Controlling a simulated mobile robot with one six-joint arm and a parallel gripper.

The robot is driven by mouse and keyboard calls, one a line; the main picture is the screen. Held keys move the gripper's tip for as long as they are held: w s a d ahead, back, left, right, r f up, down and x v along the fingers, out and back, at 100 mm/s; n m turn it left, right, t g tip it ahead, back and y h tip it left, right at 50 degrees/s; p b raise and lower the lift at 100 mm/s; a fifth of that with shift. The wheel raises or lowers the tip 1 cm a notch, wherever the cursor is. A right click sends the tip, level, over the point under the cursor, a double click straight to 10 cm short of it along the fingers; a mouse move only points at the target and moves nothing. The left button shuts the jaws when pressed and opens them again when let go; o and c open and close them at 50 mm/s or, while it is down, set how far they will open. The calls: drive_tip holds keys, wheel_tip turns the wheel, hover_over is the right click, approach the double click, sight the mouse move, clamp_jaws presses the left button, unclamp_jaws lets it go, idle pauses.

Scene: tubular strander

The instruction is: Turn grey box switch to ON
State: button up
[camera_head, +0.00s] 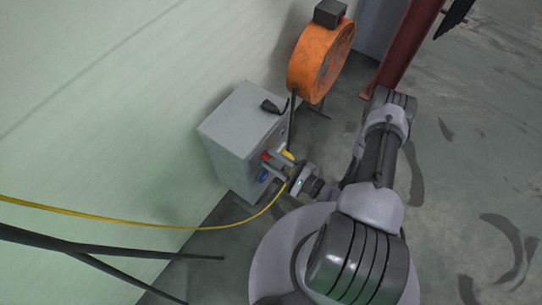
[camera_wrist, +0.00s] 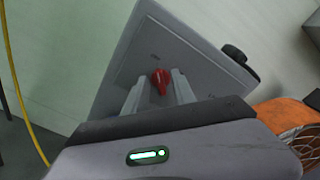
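The grey box (camera_head: 225,150) stands on the floor against the pale green wall in the head view. Its front panel (camera_wrist: 190,60) fills the middle of the wrist view, tilted in the picture. A red switch knob (camera_wrist: 161,80) sits on that panel; a bit of red (camera_head: 266,155) also shows by the box in the head view. My gripper (camera_wrist: 157,84) faces the panel with its two fingers apart, one on each side of the knob. Gaps show beside the knob, and I cannot tell whether either finger touches it. Any ON or OFF marking is too small to read.
An orange reel (camera_head: 318,60) stands behind the box. A yellow cable (camera_head: 130,222) hangs across the left. Blue (camera_head: 263,176) and yellow (camera_head: 288,155) parts show near my gripper.

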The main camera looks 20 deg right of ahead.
drive_tip(key=shift+c, duration=0.4)
clamp_jaws()
drive_tip(key=m, duration=0.4)
drive_tip(key=shift+p, duration=0.4)
drive_tip(key=m, duration=0.4)
drive_tip(key=shift+w+d+m, duration=0.1)
drive_tip(key=shift+d+m, duration=0.05)
drive_tip(key=shift+m, duration=0.15)
drive_tip(key=m, duration=0.4)
drive_tip(key=shift+w+d+m, duration=0.1)
drive_tip(key=shift+d+m, duration=0.05)
drive_tip(key=shift+m, duration=2.55)
